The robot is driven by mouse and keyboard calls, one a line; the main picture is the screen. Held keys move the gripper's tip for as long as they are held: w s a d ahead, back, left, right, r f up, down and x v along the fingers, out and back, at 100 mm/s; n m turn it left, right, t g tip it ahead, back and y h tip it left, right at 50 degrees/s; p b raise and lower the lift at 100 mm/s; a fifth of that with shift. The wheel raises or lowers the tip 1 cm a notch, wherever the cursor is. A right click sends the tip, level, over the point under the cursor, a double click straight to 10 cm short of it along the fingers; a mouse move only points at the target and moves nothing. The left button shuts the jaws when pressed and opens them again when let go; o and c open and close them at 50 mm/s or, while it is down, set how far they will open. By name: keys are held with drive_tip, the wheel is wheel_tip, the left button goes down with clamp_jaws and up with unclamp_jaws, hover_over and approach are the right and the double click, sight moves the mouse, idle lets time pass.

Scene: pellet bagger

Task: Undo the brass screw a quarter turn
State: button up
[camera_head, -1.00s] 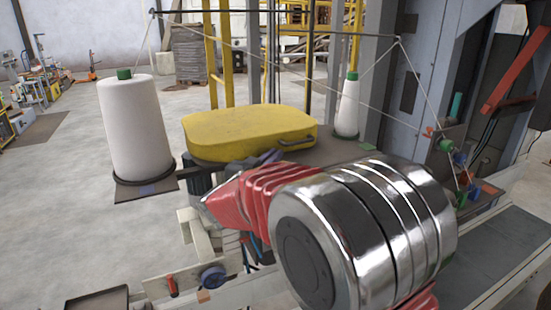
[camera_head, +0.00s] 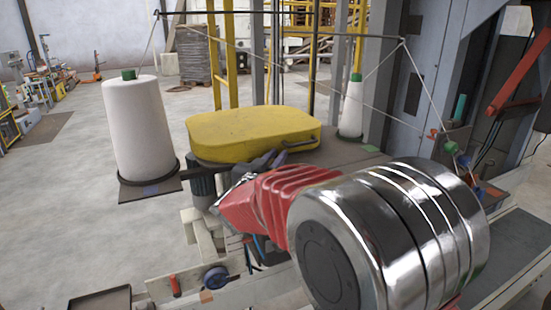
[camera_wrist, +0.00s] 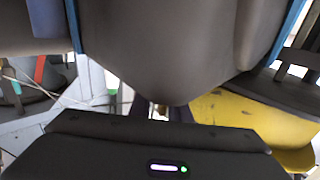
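A small brass-coloured piece (camera_wrist: 160,110), which may be the brass screw, shows in the wrist view below a large grey rounded body. Dark purplish fingers of my gripper (camera_wrist: 158,113) lie on both sides of it; whether they touch it is too small to tell. In the head view, the dark end of my gripper (camera_head: 262,163) is by the front of the yellow cover (camera_head: 250,133), partly hidden behind my red and chrome arm. No brass screw can be made out there. The yellow cover also shows at the right of the wrist view (camera_wrist: 245,117).
A large white thread spool (camera_head: 138,130) stands left of the cover, and a smaller spool (camera_head: 352,108) stands behind it. Threads run overhead to a grey machine column at right.

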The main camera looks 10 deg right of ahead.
drive_tip(key=shift+w+a+h, duration=0.1)
drive_tip(key=shift+a+h, duration=0.15)
drive_tip(key=shift+h, duration=0.05)
